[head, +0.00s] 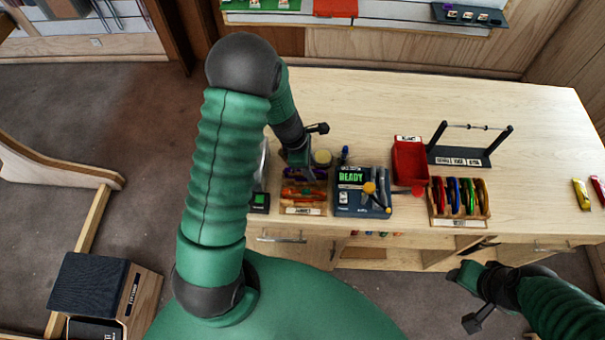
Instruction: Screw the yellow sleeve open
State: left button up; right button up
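A small yellow knob-like piece (369,188) shows on the blue box (350,203) with a lit "READY" display. I cannot tell whether it is the yellow sleeve; it is too small to read its thread or opening. A pale yellow round thing (322,157) is just right of my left gripper (302,163). My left gripper points down over the back of the left wooden tray, left of the blue box; its fingertips are not clear. My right gripper (468,298) is low at the right, in front of the table edge and away from the gear.
A wooden tray (303,211) of orange gear stands left of the blue box. A red bin (409,162), a tray of coloured carabiners (459,222) and a black rack (461,156) stand right. A yellow carabiner (581,194) lies far right. The table's back (430,95) is clear.

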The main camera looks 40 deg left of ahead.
pick_arm(q)
jog(key=shift+w+a, duration=0.25)
jog(key=shift+a, duration=0.05)
jog(key=shift+w, duration=0.2)
jog(key=shift+r+p, duration=1.45)
jog(key=shift+p, duration=0.05)
jog(key=shift+s+d+f, duration=0.1)
jog(key=shift+s+d, duration=0.2)
jog(key=shift+s, duration=0.2)
jog(key=shift+s+d, duration=0.25)
jog(key=shift+s, duration=0.25)
jog(key=shift+b, duration=0.3)
